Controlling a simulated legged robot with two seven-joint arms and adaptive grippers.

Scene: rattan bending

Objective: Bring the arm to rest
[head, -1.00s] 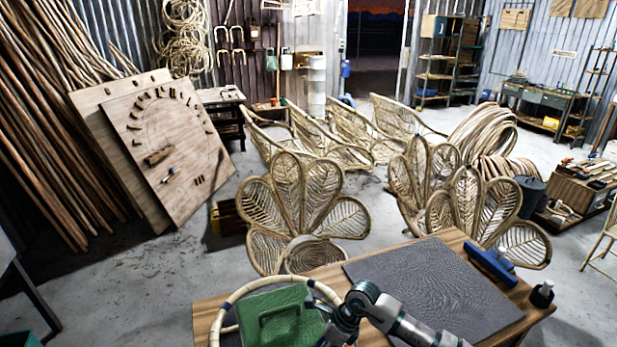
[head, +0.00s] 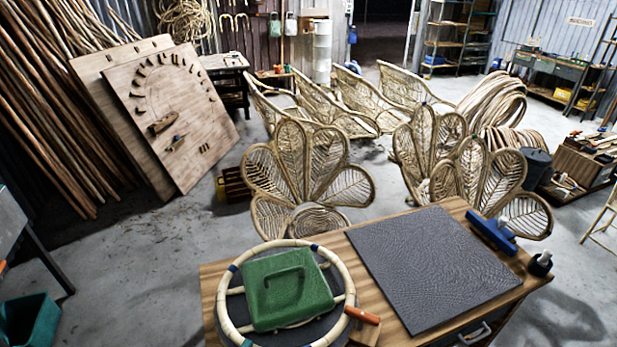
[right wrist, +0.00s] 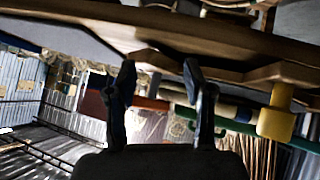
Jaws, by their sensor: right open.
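My right gripper (right wrist: 158,75) shows in the right wrist view with its two dark fingers spread apart and nothing between them. A brown wooden edge (right wrist: 170,32) crosses the picture above the fingertips, with a gap between. A yellow piece (right wrist: 275,122) is to the right of the fingers; I cannot tell what it is. Neither of my arms shows in the head view now. My left gripper is not in view.
The wooden workbench (head: 378,300) holds a rattan ring (head: 229,322) around a green handled block (head: 300,303), a grey mat (head: 440,265), an orange-handled tool (head: 362,315), a blue tool (head: 492,232) and a dark bottle (head: 540,263). Rattan chairs (head: 350,187) stand close behind.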

